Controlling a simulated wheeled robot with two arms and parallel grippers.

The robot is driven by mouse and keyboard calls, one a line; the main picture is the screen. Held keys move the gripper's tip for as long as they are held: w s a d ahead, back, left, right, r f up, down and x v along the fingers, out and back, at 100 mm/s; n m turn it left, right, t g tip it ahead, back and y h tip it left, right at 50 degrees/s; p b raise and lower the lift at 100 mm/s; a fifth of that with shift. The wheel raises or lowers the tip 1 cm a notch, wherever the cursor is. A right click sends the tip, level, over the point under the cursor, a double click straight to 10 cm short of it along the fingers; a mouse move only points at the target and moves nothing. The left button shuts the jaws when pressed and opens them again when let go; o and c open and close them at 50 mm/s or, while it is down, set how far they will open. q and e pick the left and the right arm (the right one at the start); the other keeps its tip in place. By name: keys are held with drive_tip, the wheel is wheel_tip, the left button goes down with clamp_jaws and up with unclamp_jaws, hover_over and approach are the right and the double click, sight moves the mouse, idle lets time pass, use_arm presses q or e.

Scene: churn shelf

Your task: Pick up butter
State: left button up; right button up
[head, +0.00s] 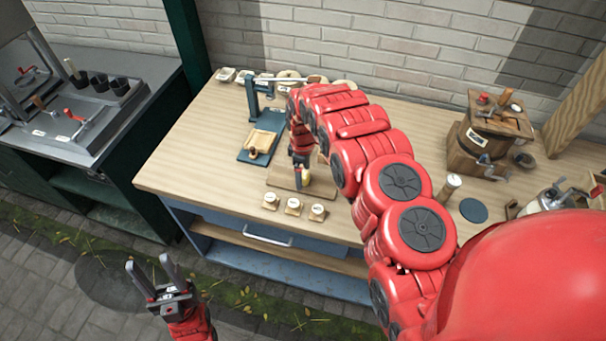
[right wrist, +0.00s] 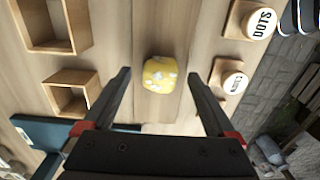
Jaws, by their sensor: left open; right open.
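The butter (right wrist: 160,74) is a small yellow block with pale spots on a wooden surface in the right wrist view. In the head view it is a small yellow patch (head: 306,178) on the wooden board (head: 279,184), partly hidden by my right gripper. My right gripper (head: 302,174) is open and points down at the butter. In the right wrist view, its fingers (right wrist: 158,76) lie on either side of the butter with gaps; I cannot tell the remaining height. My left gripper (head: 148,262) is open and empty, in front of the table over the paving.
Several round-topped stamps (head: 293,206) stand along the table's front edge; one reads DOTS (right wrist: 262,22). Open wooden frames (right wrist: 72,92) lie beside the butter. A blue press stand (head: 262,140) is left of the board. A wooden churn (head: 487,145) stands at right.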

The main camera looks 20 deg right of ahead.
drive_tip(key=shift+f, duration=0.65)
clamp_jaws()
